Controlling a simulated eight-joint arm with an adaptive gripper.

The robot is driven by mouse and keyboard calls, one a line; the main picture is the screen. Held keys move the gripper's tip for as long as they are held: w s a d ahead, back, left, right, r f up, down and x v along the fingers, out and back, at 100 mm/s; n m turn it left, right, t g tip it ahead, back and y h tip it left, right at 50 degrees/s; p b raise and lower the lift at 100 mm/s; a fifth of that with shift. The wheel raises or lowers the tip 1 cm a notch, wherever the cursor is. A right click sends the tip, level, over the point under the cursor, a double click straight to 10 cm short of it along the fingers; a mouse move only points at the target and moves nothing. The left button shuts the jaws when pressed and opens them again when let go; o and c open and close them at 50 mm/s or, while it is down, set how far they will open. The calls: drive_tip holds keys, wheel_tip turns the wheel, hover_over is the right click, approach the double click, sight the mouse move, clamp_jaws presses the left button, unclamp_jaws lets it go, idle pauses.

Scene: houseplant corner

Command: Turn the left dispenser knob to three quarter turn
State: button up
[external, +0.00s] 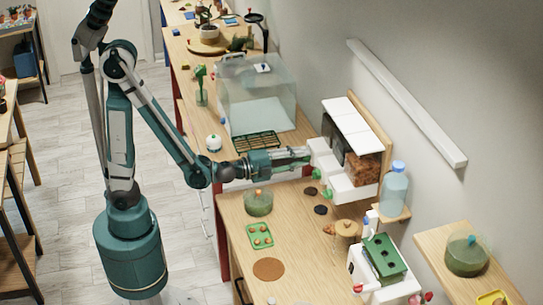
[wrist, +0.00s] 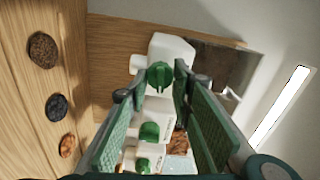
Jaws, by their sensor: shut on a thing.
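The dispenser is a row of white housings (external: 350,188) on a wooden backboard by the wall, each with a green knob. The left dispenser knob (wrist: 160,76) sits on the white housing at the top of the wrist view, between my fingertips. My gripper (wrist: 161,83) is shut on this knob, with one green-padded finger on each side. In the external view my gripper (external: 307,156) reaches the left end of the dispenser and hides the left knob there. The middle knob (wrist: 149,131) and the lowest knob (wrist: 143,165) are free in the wrist view.
A glass tank (external: 255,95) stands behind my forearm. A blue water bottle (external: 394,187) stands on a small shelf right of the dispenser. Dark round discs (external: 320,210), a green tray (external: 260,236) and a green jar (external: 258,202) are on the bench below.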

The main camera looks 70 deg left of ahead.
drive_tip(key=m, duration=3.6)
drive_tip(key=shift+a+f+b, duration=0.1)
drive_tip(key=shift+a+b, duration=0.3)
drive_tip(key=o, duration=0.9)
drive_tip(key=shift+s, duration=0.15)
